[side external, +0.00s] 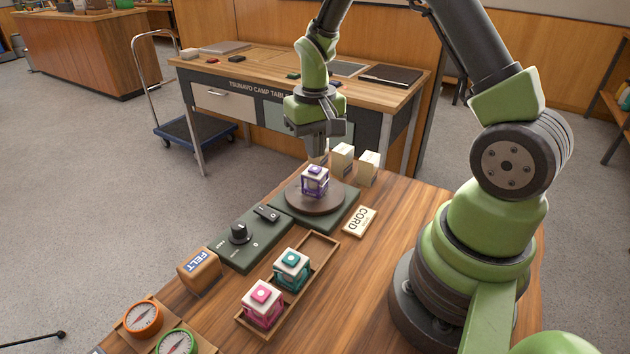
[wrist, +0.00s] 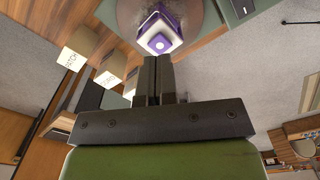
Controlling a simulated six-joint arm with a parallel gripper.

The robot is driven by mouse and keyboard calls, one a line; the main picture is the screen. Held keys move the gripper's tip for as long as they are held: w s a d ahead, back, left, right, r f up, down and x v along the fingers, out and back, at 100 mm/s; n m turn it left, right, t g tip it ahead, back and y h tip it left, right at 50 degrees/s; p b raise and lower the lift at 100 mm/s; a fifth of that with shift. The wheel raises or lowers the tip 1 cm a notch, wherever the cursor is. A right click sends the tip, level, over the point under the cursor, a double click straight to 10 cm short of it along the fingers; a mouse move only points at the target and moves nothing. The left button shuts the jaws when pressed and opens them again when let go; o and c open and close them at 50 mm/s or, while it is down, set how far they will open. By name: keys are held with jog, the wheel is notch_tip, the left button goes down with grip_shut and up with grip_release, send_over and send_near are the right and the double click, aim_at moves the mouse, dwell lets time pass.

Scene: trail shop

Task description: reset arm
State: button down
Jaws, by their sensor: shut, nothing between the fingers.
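My gripper (side external: 318,150) is shut and empty. In the side view it hangs above the far side of the work table, near a round dark turntable (side external: 318,207). A white and purple cube (side external: 315,181) with a purple button on top sits on the turntable. In the wrist view my gripper (wrist: 160,62) points toward the cube (wrist: 160,34), and its fingers are together. I cannot tell the exact gap between fingertips and cube.
A wooden tray (side external: 318,245) holds a teal cube (side external: 291,269) and a pink cube (side external: 262,303). A control box with a knob (side external: 239,232), a CORD block (side external: 359,221), a FELT block (side external: 199,271), two compasses (side external: 143,318) and pale boxes (side external: 342,160) stand around.

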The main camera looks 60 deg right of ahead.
aim_at(315, 170)
jog(key=shift+r, duration=2.15)
jog(key=s+a+r+t, duration=0.2)
jog(key=s+a+r, duration=0.15)
jog(key=r, duration=0.25)
jog(key=s+a+r+t, duration=0.2)
jog(key=a+r, duration=0.2)
jog(key=r, duration=0.2)
jog(key=s+a+r+n+t+y, duration=0.2)
jog(key=s+a+r+t, duration=0.1)
jog(key=s, duration=0.6)
jog(key=shift+s+a, duration=0.35)
jog(key=shift+a, duration=0.55)
